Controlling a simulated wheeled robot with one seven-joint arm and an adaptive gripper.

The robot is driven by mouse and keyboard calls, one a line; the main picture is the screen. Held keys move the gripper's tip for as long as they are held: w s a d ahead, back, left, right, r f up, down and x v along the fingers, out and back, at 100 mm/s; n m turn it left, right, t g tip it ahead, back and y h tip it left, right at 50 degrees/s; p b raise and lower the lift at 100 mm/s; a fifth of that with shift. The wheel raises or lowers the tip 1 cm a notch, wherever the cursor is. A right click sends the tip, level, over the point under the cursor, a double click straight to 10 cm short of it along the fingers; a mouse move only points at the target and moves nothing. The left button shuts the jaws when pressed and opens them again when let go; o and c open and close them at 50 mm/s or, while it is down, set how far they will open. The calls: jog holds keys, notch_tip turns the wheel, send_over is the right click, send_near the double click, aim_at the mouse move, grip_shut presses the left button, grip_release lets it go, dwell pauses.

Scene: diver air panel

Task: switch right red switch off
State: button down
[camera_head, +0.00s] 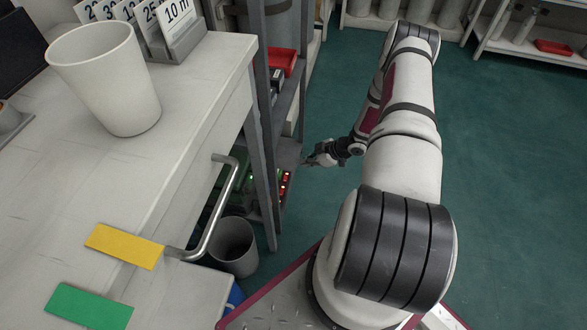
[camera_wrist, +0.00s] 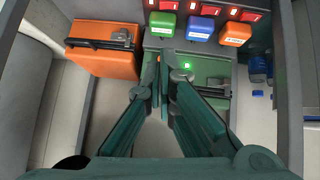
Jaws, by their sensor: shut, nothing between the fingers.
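In the wrist view a row of red switches runs along the top edge. The right red switch (camera_wrist: 250,16) has a lit red light beside it. The middle red switch (camera_wrist: 210,9) and left red switch (camera_wrist: 168,4) also have lit lights beside them. In the head view the red switches (camera_head: 285,184) are small, low in the grey shelf. My gripper (camera_wrist: 158,62) is shut and empty, its tips below the green block and left of the right switch. In the head view my gripper (camera_head: 312,159) is beside the shelf. I cannot tell whether the tips touch anything.
Green (camera_wrist: 162,25), blue (camera_wrist: 201,29) and orange (camera_wrist: 235,35) blocks sit below the switches. An orange case (camera_wrist: 102,52) is at left, and a green panel with a lit green light (camera_wrist: 187,66) lies behind the fingers. The floor (camera_head: 500,170) to the right is clear.

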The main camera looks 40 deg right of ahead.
jog(key=b, duration=0.4)
send_over(285, 179)
jog(key=d, duration=0.2)
jog(key=f, duration=0.4)
jog(key=s+f, duration=0.1)
jog(key=f, duration=0.1)
jog(key=shift+a+f, duration=0.25)
jog(key=shift+f, duration=0.1)
jog(key=f+b, duration=0.1)
jog(key=f, duration=0.2)
jog(key=shift+w+b, duration=0.3)
jog(key=shift+b, duration=0.05)
jog(key=shift+w+d+f, duration=0.1)
jog(key=shift+f, duration=0.4)
